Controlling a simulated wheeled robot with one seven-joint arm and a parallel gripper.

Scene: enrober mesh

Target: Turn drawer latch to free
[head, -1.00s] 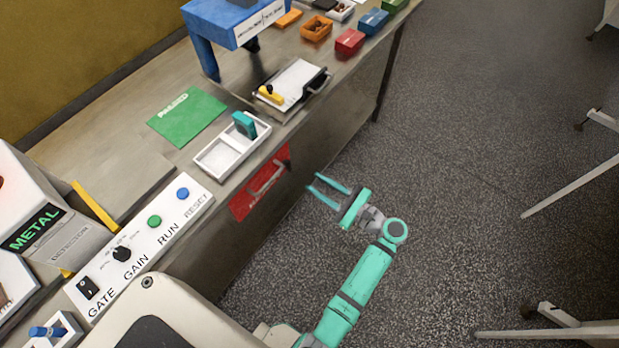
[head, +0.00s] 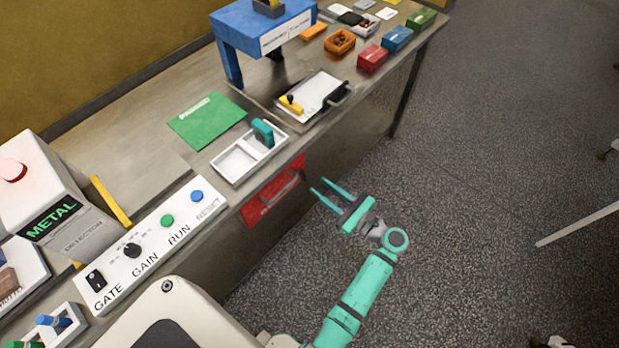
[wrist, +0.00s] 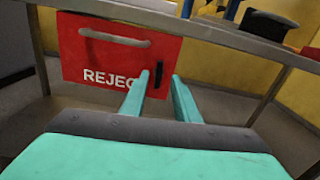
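The red drawer (head: 258,204) is set in the front of the bench, under the worktop edge. In the wrist view its red front (wrist: 82,50) bears the word REJECT, partly covered by my finger, and a grey bar handle (wrist: 114,38) near the top. A dark upright latch (wrist: 158,76) sits at the right of the lettering. My gripper (head: 328,190) is in front of the bench, to the right of the drawer in the head view. In the wrist view my gripper (wrist: 160,78) is open and empty, its fingertips around the latch's line of sight; contact cannot be told.
The worktop edge (wrist: 230,36) runs above the drawer. A white divided tray (head: 232,166) with a teal block stands above it. A control panel (head: 150,240) with knobs and buttons is to the left. Open floor (head: 480,230) lies to the right.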

